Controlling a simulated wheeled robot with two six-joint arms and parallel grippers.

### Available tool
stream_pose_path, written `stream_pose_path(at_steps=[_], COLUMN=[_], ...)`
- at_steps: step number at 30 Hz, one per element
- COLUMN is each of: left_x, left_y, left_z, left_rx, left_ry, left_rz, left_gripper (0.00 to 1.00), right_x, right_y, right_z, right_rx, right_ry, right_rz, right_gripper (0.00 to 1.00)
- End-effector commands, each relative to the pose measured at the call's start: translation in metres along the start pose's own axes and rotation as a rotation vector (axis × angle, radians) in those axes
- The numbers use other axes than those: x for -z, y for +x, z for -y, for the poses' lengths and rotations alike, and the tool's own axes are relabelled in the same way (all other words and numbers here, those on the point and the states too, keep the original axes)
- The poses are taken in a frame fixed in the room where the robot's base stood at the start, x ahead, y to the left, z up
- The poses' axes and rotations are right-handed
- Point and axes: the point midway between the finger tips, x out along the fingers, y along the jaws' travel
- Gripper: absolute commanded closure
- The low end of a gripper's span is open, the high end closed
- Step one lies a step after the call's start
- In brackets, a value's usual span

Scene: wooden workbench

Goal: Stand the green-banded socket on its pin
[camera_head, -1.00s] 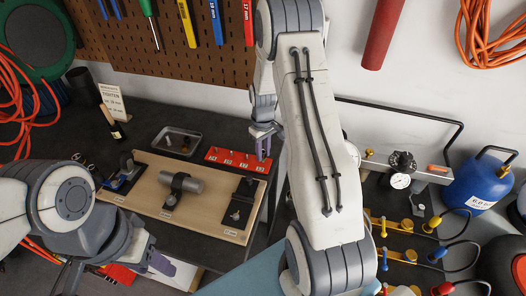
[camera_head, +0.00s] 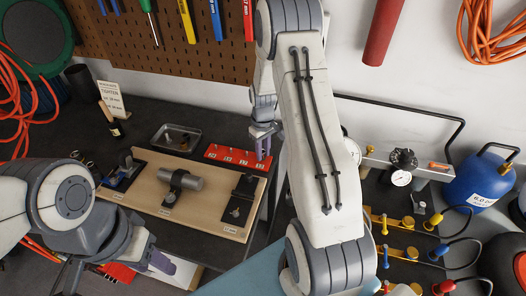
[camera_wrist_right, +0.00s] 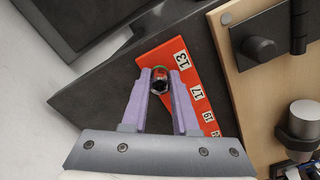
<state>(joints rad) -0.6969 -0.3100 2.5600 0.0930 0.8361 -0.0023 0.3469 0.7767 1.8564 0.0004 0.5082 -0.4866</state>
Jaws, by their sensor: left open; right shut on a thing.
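The green-banded socket (camera_wrist_right: 160,80) is between the fingertips of my right gripper (camera_wrist_right: 163,85), which is shut on it. The wrist view looks into its dark open end, with a green edge at its top. The socket lies over the end of the red rail (camera_wrist_right: 152,57) near the label 13. The pin there is hidden, and I cannot tell whether the socket touches it. In the head view my right gripper (camera_head: 262,143) is at the right end of the red rail (camera_head: 222,153). My left gripper (camera_head: 160,264) is open and empty at the lower left.
A wooden board (camera_head: 150,196) with a clamped grey cylinder (camera_head: 190,183) and a black hinge lies in front of the rail. A metal tray (camera_head: 172,149) with small parts stands left of it. Gauges (camera_head: 400,178) and a blue tank (camera_head: 478,185) are at right.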

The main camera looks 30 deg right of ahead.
Motion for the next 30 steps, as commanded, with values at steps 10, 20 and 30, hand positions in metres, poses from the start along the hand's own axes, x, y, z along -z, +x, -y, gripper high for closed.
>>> stream_pose_path(at_steps=[10,20,30], left_x=[-0.0001,-0.0002,-0.0003], left_y=[0.0021,0.0028,0.0053], left_z=[0.0001,0.0002,0.0004], left_rx=[0.0,0.0,0.0], left_ry=[0.0,0.0,-0.005], left_rz=[0.0,0.0,0.0], left_gripper=[0.5,0.5,0.5], right_x=[0.0,0.0001,0.0007], right_y=[0.003,0.0043,-0.0007], right_z=[0.0,0.0,-0.0004], right_rx=[0.0,0.0,-0.001], right_ry=[0.0,0.0,0.0], right_rz=[0.0,0.0,-0.002], right_gripper=[1.0,0.37,0.37])
